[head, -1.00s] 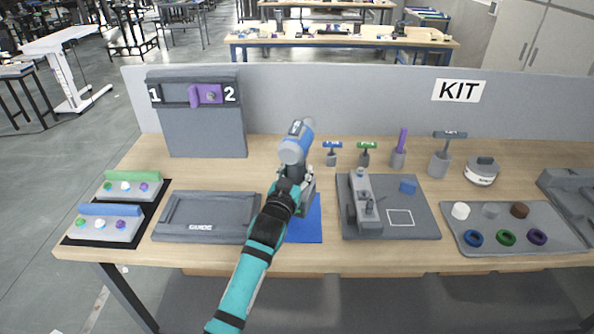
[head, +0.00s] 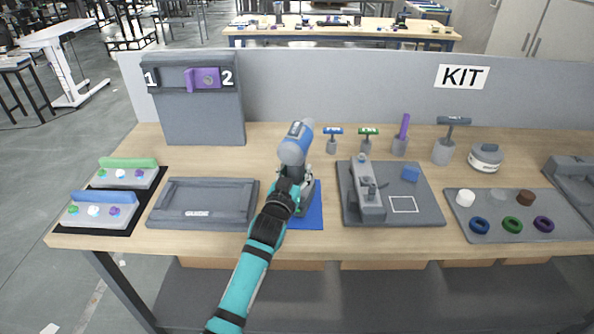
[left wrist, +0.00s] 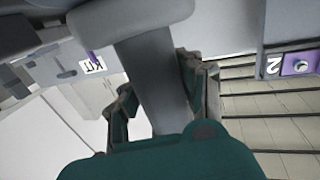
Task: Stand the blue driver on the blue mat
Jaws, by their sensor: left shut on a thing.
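The blue driver (head: 296,143), grey with a blue band, is held upright over the blue mat (head: 313,215), its grey foot low near the mat. Whether the foot touches the mat cannot be told. My left gripper (head: 293,181) is shut around its grey handle, which shows between the fingers in the left wrist view (left wrist: 155,75). My arm and the driver hide part of the mat. My right gripper is not in view.
A grey guide tray (head: 203,222) lies left of the mat. A grey plate (head: 425,213) with a clamp-like block (head: 366,190) stands close on the right. Small T-handled tools (head: 368,140) stand behind. A grey panel (head: 330,95) closes off the back.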

